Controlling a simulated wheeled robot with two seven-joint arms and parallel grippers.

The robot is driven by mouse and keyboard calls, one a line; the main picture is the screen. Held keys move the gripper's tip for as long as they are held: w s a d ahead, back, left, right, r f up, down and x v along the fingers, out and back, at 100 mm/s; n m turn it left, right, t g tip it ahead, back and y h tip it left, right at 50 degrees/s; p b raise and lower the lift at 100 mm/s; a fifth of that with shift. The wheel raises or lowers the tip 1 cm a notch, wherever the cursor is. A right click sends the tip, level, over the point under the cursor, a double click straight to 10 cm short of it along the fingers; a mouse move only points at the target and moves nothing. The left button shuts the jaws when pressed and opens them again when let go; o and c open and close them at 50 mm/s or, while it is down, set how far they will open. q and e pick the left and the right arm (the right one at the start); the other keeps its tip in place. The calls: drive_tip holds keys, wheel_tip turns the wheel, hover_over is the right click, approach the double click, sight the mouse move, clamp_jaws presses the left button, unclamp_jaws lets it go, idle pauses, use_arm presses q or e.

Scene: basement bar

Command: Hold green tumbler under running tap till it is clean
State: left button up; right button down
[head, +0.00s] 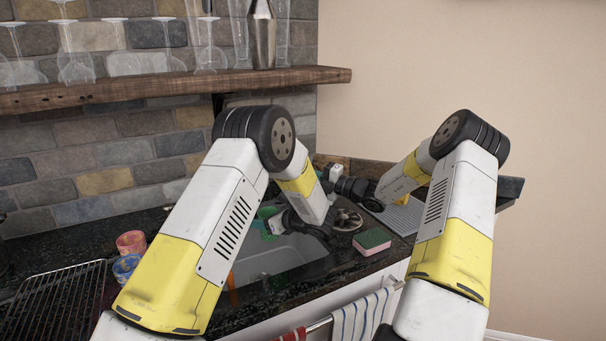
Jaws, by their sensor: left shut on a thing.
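The green tumbler (267,213) shows in small part over the sink (262,262), left of my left gripper (279,226). My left gripper is shut on it, and my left arm and hand hide much of it. My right gripper (348,187) is farther back, right of the sink, near the wall corner. Its fingers are too small and dark to read. I cannot clearly make out the tap or any running water; my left forearm covers part of the area behind the sink.
A green and pink sponge (372,241) lies on the counter right of the sink. A red cup (131,243), a blue cup (126,267) and a wire rack (55,300) are on the left. Striped towel (358,318) hangs in front. A wooden shelf (170,88) with glasses runs above.

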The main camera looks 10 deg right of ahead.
use_arm(q)
drive_tip(key=shift+s+a, duration=0.3)
drive_tip(key=shift+s, duration=0.65)
drive_tip(key=shift+s+a, duration=0.3)
drive_tip(key=shift+s, duration=0.6)
drive_tip(key=shift+s+a, duration=0.3)
drive_tip(key=shift+s, duration=0.65)
drive_tip(key=s+a+r, duration=0.1)
drive_tip(key=s+r, duration=0.3)
drive_tip(key=shift+s+a, duration=0.25)
drive_tip(key=shift+s, duration=0.15)
